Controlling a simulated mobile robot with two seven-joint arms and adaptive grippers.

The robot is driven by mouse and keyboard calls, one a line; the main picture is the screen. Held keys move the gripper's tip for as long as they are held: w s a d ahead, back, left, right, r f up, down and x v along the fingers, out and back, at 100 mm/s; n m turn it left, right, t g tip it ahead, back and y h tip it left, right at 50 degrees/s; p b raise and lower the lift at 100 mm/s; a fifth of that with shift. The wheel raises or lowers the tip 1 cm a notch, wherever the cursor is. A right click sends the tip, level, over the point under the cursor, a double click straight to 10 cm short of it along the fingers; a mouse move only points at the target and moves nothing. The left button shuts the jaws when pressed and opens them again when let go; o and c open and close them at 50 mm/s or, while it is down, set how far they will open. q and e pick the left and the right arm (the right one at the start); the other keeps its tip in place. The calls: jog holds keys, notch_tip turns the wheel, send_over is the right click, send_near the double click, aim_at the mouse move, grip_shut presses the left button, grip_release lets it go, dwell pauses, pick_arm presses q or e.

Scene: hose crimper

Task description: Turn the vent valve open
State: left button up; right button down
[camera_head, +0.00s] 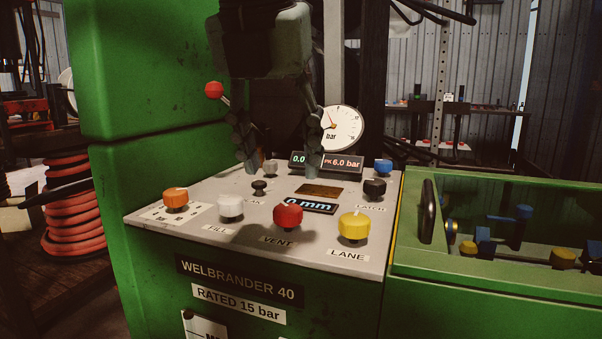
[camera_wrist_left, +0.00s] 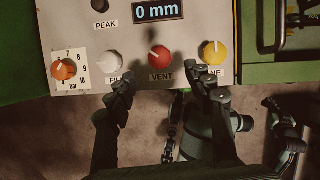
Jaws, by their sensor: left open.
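The vent valve is a red knob (camera_head: 288,216) above the VENT label on the sloping grey panel (camera_head: 150,216). In the left wrist view the red knob (camera_wrist_left: 159,57) shows a pale mark pointing up and left. My left gripper (camera_head: 281,168) is open and empty, held above the panel, behind the red knob in the head view. In the left wrist view its fingertips (camera_wrist_left: 158,82) are apart to either side of the knob's column, not touching it. Dark jointed parts at the lower right of that view may be my right gripper; its jaws are unclear.
A white knob (camera_head: 230,206) and a yellow knob (camera_head: 354,227) flank the red one. An orange knob (camera_head: 175,199) is at left, black (camera_head: 374,188) and blue (camera_head: 383,166) knobs at right. A red-tipped lever (camera_head: 214,90) and a gauge (camera_head: 342,129) stand behind.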

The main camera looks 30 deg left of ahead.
aim_at(287, 207)
pick_arm(q)
jog(key=x, duration=0.7)
jog(key=shift+f, duration=0.25)
pick_arm(e)
jog(key=shift+w+a+r+t+y, duration=0.2)
jog(key=shift+w+a+t, duration=0.15)
jog(key=shift+w+a, duration=0.2)
jog(key=shift+w+a+r+t+y, duration=0.1)
jog(key=shift+w+a+r+t, duration=0.1)
jog(key=shift+w+a+t, duration=0.3)
jog(key=shift+w+d, duration=0.1)
pick_arm(q)
jog(key=shift+b, duration=0.3)
jog(key=c, duration=1.2)
